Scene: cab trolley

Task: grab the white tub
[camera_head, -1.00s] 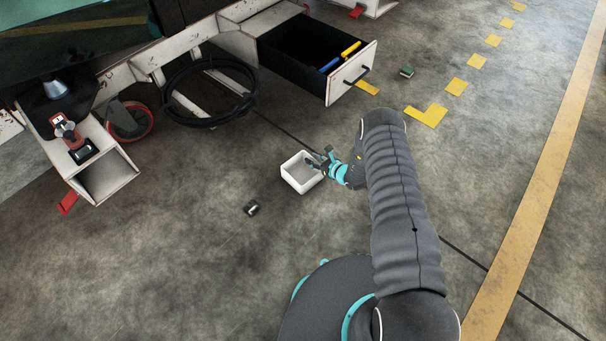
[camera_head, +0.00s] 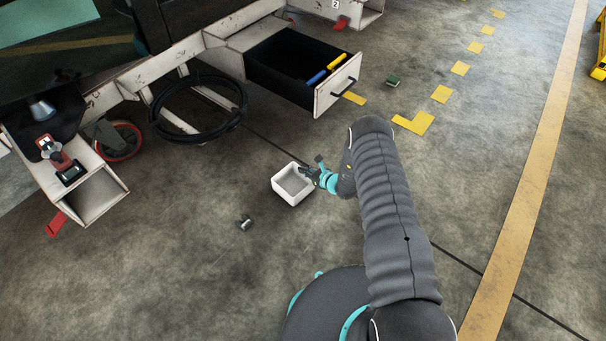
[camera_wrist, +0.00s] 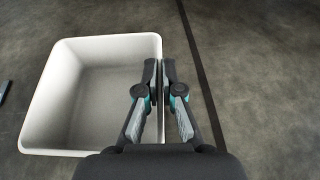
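The white tub (camera_head: 284,192) is an open, empty square box in the middle of the head view, upright on or close to the floor. It fills the left half of the wrist view (camera_wrist: 42,120). My gripper (camera_head: 306,170) is at the tub's right wall. In the wrist view my gripper's fingers (camera_wrist: 160,72) are close together with the wall between them, one finger inside the tub and one outside. The gripper looks shut on that wall. The fingertips' lower ends are hard to make out.
A small dark object (camera_head: 245,223) lies on the floor left of the tub. Behind is a trolley with an open drawer (camera_head: 334,95) holding a blue and a yellow item, and a coiled black hose (camera_head: 240,112). A green block (camera_head: 393,80) lies farther off.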

